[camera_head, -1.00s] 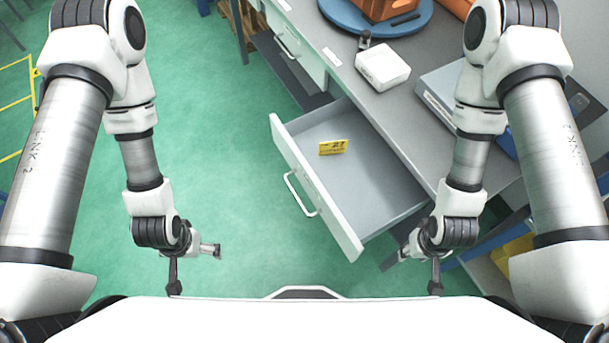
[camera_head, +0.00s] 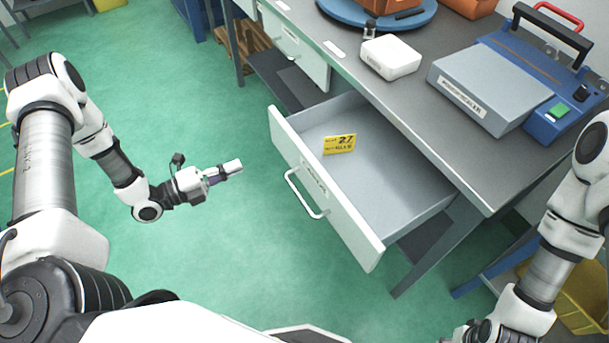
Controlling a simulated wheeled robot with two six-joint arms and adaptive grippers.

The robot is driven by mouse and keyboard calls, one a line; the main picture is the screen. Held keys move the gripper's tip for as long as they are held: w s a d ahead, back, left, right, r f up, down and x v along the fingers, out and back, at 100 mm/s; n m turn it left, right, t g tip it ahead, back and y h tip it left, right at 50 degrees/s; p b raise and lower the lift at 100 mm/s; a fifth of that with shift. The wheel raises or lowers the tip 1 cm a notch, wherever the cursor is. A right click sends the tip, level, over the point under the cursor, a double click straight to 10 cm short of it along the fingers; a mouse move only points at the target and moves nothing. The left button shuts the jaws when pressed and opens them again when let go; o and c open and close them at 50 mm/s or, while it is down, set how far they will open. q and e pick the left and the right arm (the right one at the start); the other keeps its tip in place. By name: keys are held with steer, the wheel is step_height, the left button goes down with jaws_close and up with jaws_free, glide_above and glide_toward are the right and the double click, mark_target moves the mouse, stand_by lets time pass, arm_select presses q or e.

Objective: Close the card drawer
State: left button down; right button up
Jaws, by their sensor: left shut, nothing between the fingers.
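The card drawer (camera_head: 368,238) stands pulled out from the grey workbench, with a white front and a bar handle (camera_head: 305,194).
The grey workbench (camera_head: 441,136) carries a white box (camera_head: 391,57), a blue and grey device (camera_head: 490,80) and a blue round plate (camera_head: 345,13) with orange parts. A second drawer (camera_head: 296,48) is shut farther back. The green floor left of the drawer is clear.

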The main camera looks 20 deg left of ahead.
arm_select(q)
step_height(320, 180, down, 3)
steer(key=a, duration=0.2)
steer(key=b, duration=0.1)
glide_toward(285, 147)
steer(key=shift+n+t+y, duration=0.3)
steer(key=shift+n+y, duration=0.1)
steer(key=x, duration=0.7)
steer(key=shift+d+f, duration=0.1)
steer(key=shift+d, duration=0.15)
arm_select(e)
steer(key=f, duration=0.3)
steer(key=shift+w, duration=0.2)
arm_select(q)
steer(key=b+x, duration=1.1)
steer(key=x, duration=1.2)
steer(key=shift+w+d+f, duration=0.1)
steer(key=shift+w+d, duration=0.1)
steer(key=shift+d, duration=0.05)
steer(key=shift+w+d+b, duration=0.35)
steer(key=shift+w+b, duration=0.15)
steer(key=shift+r, duration=0.35)
arm_select(e)
step_height(285, 147, down, 12)
steer(key=shift+r, duration=0.15)
steer(key=shift+s, duration=0.1)
